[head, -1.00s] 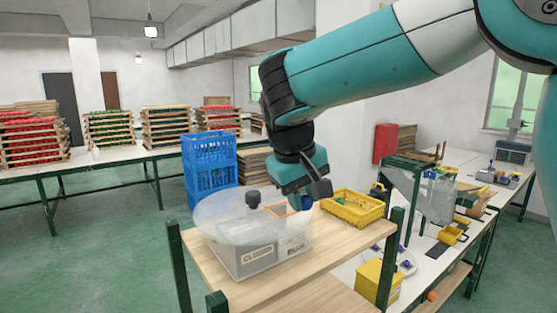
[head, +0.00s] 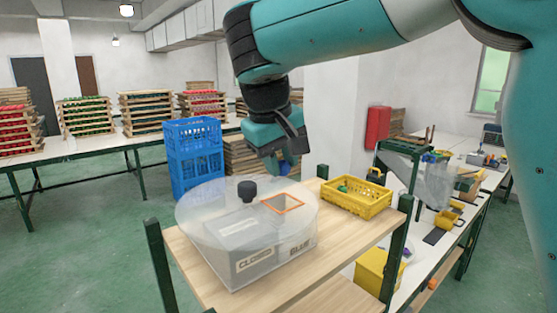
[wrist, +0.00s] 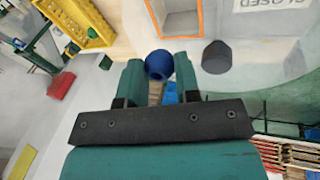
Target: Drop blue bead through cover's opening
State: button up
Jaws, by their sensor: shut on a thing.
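My gripper (wrist: 158,80) is shut on the blue bead (wrist: 159,64), which sits between the fingertips in the wrist view. In the head view the bead (head: 284,167) shows low at the fingertips, above the far side of the cover. The clear round cover (head: 210,222) lies on a box with compartments labelled "CLOSED" and "BLUE". Its orange-edged square opening (head: 283,204) is on the right part, over the "BLUE" side. The opening (wrist: 178,18) also shows in the wrist view, beyond the bead and apart from it. A dark knob (head: 247,191) stands on the cover.
A yellow basket (head: 357,200) with green items stands right of the box on the wooden shelf top (head: 335,232). Green posts (head: 399,247) rise at the shelf corners. Blue crates (head: 194,155) stand behind.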

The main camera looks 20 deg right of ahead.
jog(key=shift+f+b, duration=2.4)
jog(key=shift+f, duration=0.25)
jog(key=o, duration=1)
jog(key=shift+c, duration=0.2)
jog(key=p+v, duration=1.1)
jog(key=v, duration=0.6)
jog(key=shift+a+r, duration=0.15)
jog(key=shift+r, duration=0.1)
jog(key=shift+s, duration=0.15)
